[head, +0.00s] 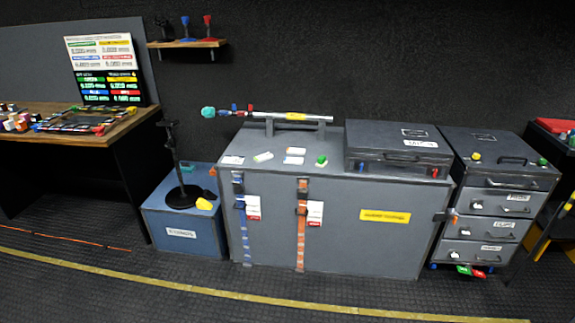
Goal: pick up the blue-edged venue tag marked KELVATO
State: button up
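Several small pale tags lie flat on top of the grey case in the middle of the head view. One tag (263,156) lies at an angle left of centre. Two more, a rear tag (295,151) and a front tag (294,160), lie close together to its right. Another tag (233,160) lies near the left edge of the top. The lettering and edge colours are too small to read, so I cannot tell which one is marked KELVATO. My gripper is not in view.
The grey case (345,240) carries a closed dark case (393,160), a small green item (321,161) and a pole (290,116) on a raised rest. A blue box (185,238) with a black stand (182,195) is left; drawers (490,225) are right. Floor ahead is clear.

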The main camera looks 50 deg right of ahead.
aim_at(286, 161)
jog(key=z, duration=0.15)
jog(key=i, duration=0.95)
jog(key=u, duration=0.1)
